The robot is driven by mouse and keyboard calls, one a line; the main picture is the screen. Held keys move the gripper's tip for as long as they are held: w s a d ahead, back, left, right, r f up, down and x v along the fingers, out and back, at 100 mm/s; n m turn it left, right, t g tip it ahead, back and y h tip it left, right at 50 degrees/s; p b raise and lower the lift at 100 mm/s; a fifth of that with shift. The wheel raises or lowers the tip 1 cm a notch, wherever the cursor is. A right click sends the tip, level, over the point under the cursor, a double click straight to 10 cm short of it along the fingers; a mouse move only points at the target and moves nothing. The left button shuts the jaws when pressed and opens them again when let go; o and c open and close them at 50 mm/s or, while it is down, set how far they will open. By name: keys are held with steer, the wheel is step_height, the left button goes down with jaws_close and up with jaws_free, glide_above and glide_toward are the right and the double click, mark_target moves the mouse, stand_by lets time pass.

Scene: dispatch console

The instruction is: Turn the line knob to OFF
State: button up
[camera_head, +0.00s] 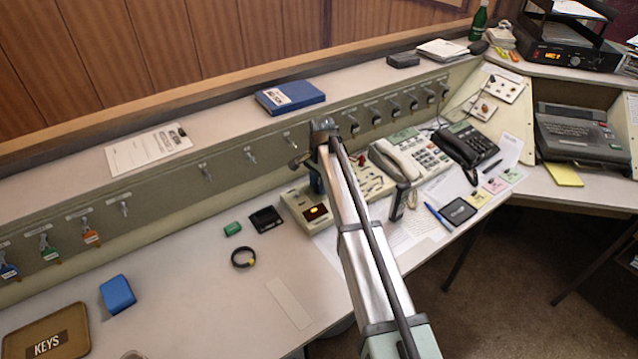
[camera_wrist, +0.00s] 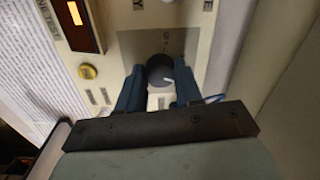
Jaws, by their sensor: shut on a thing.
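The line knob (camera_wrist: 159,69) is a round dark knob on a grey plate of a cream line-test box (camera_wrist: 112,53). In the wrist view a pale pointer mark shows at its lower right; the small labels around it are too blurred to read. My gripper (camera_wrist: 159,82) has its two blue fingers shut on the knob, one on each side. In the head view the box (camera_head: 294,204) with its lit red-orange display (camera_head: 316,212) stands on the desk. My gripper (camera_head: 316,182) is over it there, and my arm hides the knob.
A cream telephone (camera_head: 410,157) and a black telephone (camera_head: 466,146) stand to the right. A black handset (camera_head: 399,202) stands near my arm. A green item (camera_head: 232,229) and dark wallet (camera_head: 266,219) lie left.

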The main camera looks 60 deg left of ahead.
steer(key=c, duration=0.3)
steer(key=shift+c, duration=0.2)
steer(key=n, duration=0.9)
steer(key=shift+w, duration=0.1)
steer(key=n, duration=0.5)
steer(key=shift+a+n+g+h, duration=0.1)
steer(key=shift+n+g+h, duration=0.2)
steer(key=shift+n, duration=2.6)
